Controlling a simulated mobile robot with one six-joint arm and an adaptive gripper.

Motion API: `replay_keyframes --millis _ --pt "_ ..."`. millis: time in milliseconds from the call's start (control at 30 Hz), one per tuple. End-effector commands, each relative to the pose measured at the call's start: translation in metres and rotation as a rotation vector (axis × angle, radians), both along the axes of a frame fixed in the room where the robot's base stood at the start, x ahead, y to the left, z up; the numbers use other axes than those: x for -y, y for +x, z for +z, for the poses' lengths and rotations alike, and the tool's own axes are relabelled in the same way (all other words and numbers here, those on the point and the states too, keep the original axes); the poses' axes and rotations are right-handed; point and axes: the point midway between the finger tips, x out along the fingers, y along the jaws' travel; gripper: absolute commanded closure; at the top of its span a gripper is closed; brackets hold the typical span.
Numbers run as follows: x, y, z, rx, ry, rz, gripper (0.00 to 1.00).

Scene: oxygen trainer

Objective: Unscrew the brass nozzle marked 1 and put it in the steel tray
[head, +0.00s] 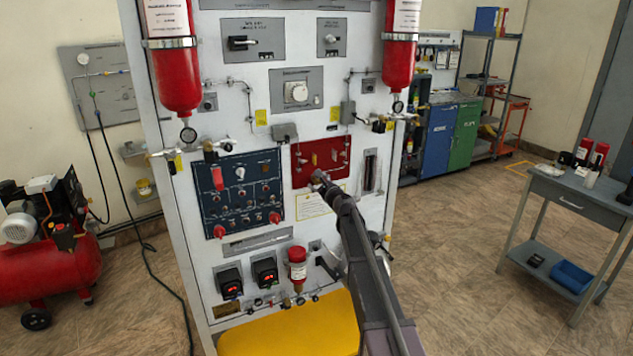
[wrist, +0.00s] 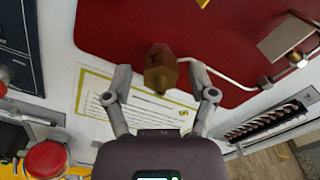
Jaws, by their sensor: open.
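The brass nozzle (wrist: 160,68) sticks out from the red panel (wrist: 110,30) in the wrist view. A dark mark on it is too small to read. My gripper (wrist: 161,80) is open, with one finger on each side of the nozzle and a gap showing on both sides. In the head view my gripper (head: 322,180) is at the lower part of the red panel (head: 325,150), and the arm hides much of that area. I cannot make out a steel tray in either view.
A paper sheet (wrist: 125,105) is fixed below the red panel. A thin pipe (wrist: 225,78) runs to the right of the nozzle. A yellow shelf (head: 285,335) juts out at the panel's base. A grey cart (head: 565,190) with bottles stands at the right, with open floor between.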

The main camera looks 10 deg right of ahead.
Motion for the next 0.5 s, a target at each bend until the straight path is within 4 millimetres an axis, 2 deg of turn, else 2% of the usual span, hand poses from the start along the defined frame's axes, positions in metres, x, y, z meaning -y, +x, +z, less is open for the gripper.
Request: replay_keyframes --millis 167,400,500 --pt "0.0003 -0.0001 0.0 0.0 0.0 0.0 0.27" --pt "0.0004 0.0 0.0 0.0 0.0 0.0 0.98" --pt "0.0003 0.0001 0.0 0.0 0.0 0.0 1.0"
